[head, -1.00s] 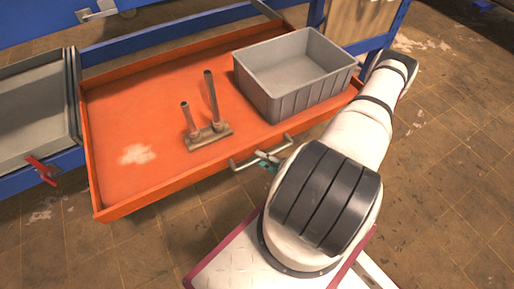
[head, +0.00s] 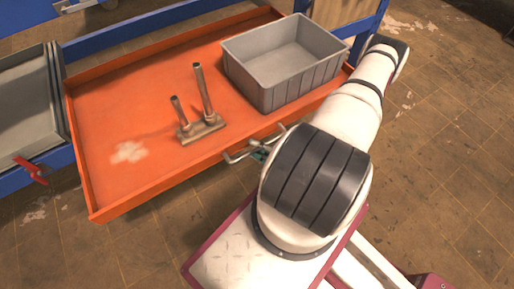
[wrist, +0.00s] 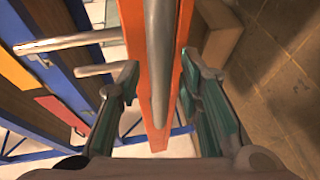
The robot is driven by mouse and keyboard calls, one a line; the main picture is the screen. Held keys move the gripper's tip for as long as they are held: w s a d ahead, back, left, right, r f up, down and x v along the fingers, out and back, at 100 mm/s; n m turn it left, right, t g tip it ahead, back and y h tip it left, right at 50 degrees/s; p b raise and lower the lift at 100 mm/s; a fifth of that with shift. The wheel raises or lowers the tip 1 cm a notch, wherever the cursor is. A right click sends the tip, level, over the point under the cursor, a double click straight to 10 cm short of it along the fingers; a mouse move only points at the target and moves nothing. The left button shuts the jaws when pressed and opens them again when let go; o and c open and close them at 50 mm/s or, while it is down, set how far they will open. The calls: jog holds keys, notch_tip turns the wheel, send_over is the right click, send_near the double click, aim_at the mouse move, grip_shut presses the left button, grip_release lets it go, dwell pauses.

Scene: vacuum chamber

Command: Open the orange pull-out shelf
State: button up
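The orange pull-out shelf (head: 150,105) stands well out from its blue rack in the head view. Its metal handle (head: 240,155) is on the front edge. My gripper (head: 262,152) is at the handle, mostly hidden by my arm. In the wrist view the handle bar (wrist: 159,60) runs between the two fingers of my gripper (wrist: 158,72). The fingers are open, one on each side of the bar, with gaps visible. The orange shelf front (wrist: 180,25) shows behind the bar.
A grey bin (head: 285,65) and a metal part with two upright posts (head: 202,128) are on the shelf. A grey drawer (head: 25,105) with a red handle (head: 30,168) is at left. Blue rack posts (head: 367,25) stand behind. The tiled floor at right is clear.

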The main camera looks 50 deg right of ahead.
jog(key=v, duration=1.2)
jog(key=shift+f, duration=0.1)
